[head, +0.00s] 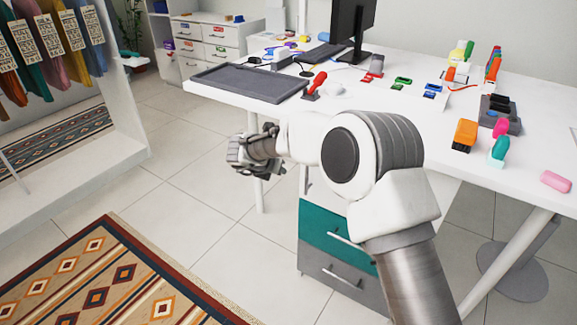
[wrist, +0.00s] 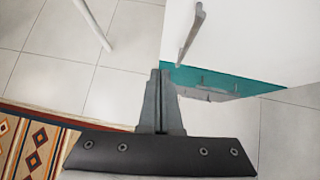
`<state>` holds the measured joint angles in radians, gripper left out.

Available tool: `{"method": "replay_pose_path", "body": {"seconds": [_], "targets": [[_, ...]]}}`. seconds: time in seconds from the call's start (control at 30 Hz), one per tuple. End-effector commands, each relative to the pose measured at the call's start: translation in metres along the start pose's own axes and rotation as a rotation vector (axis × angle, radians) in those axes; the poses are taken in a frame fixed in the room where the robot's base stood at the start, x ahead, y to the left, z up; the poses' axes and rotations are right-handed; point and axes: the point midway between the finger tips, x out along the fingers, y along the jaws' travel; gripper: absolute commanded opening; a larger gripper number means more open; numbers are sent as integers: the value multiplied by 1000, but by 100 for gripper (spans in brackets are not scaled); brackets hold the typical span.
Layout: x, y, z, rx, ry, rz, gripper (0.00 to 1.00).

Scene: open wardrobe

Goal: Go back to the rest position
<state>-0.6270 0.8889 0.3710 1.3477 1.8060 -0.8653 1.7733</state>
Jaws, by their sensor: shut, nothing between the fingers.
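My gripper (wrist: 159,75) is shut and empty in the wrist view, its two dark fingers pressed together and pointing up the picture. In the head view my gripper end (head: 240,155) is at the left of my white arm, over the tiled floor and in front of the desk. The fingertips are hard to make out there. The arm reaches up from the lower right and bends to the left. It hides part of the desk front.
A white desk (head: 400,130) holds a grey tray (head: 250,82), a monitor (head: 352,25) and several small coloured items. A drawer unit (head: 335,240) stands below. An open wardrobe (head: 120,110) with hanging clothes is at the left. A patterned rug (head: 110,280) lies in front. Tiled floor between is clear.

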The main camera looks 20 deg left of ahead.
Motion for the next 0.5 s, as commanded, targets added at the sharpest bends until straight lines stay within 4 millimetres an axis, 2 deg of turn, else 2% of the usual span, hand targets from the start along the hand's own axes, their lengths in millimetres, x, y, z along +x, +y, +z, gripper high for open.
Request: {"method": "replay_pose_path", "body": {"seconds": [0.17, 0.27, 0.37, 0.5], "targets": [[-5, 0, 0, -2, -1, 1, 0], [-9, -2, 12, -29, -24, 17, 0], [-22, -7, 44, -119, -88, 65, 0], [-57, -23, 108, -361, -239, 152, 0]]}}
